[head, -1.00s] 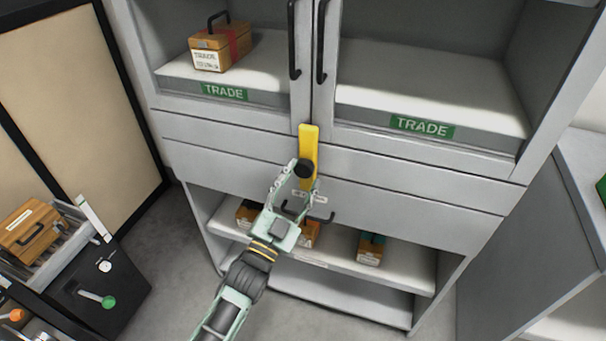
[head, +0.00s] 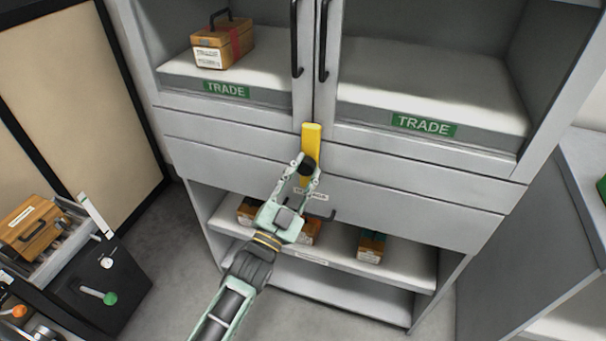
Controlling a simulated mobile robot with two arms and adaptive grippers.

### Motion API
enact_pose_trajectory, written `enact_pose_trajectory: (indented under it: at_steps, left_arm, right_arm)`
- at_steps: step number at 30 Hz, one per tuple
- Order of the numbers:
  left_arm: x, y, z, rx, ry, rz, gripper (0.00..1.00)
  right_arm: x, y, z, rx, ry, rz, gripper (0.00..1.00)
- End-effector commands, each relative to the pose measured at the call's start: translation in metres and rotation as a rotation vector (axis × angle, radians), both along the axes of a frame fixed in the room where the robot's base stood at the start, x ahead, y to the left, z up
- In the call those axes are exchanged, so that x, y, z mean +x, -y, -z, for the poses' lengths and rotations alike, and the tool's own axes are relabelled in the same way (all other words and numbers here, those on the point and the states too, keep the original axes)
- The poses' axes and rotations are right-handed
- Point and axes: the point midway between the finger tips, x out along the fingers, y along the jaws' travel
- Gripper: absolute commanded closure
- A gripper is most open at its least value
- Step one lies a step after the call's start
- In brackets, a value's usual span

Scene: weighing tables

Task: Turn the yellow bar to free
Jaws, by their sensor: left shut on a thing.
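The yellow bar (head: 312,139) stands upright on the front of the grey cabinet, at the seam below the two doors. A round black knob (head: 307,165) sits on its lower part. My left gripper (head: 307,171) is shut on the knob, with one finger on each side. The fingers partly hide the bar's lower end and the small label (head: 317,194) below it. My right gripper is not in view.
Two black door handles (head: 325,45) hang above the bar. A wooden box (head: 222,45) stands on the upper left shelf, and several boxes (head: 371,246) on the lower shelf. A dark cart (head: 100,290) stands at the left.

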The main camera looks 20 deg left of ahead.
Motion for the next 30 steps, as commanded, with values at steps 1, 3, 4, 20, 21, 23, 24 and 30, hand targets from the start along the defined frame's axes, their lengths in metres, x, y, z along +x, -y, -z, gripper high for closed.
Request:
enact_pose_trajectory:
  at_steps: [1, 3, 4, 20, 21, 23, 24, 30]
  left_arm:
    - [-0.001, 0.002, 0.004, 0.002, -0.008, 0.003, 1.0]
    - [-0.001, 0.002, 0.004, 0.002, -0.009, 0.003, 1.0]
    - [-0.001, 0.002, 0.005, 0.002, -0.01, 0.004, 1.0]
    - [-0.001, 0.0, 0.006, 0.162, -0.01, 0.004, 1.0]
    - [-0.001, 0.0, 0.005, 0.192, -0.009, 0.004, 1.0]
    - [-0.001, 0.0, 0.005, 0.244, -0.008, 0.005, 1.0]
    - [-0.001, -0.001, 0.005, 0.278, -0.007, 0.005, 1.0]
    - [-0.002, -0.003, 0.005, 0.47, -0.001, 0.005, 1.0]
  right_arm:
    - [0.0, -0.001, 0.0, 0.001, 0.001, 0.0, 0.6]
    - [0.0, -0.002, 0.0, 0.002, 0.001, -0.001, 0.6]
    - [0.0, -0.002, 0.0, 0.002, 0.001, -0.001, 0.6]
    - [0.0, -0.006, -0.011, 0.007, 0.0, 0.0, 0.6]
    - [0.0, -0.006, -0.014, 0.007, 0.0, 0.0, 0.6]
    - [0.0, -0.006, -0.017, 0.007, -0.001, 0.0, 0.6]
    - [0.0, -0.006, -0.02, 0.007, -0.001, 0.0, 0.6]
    - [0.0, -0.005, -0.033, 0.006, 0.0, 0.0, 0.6]
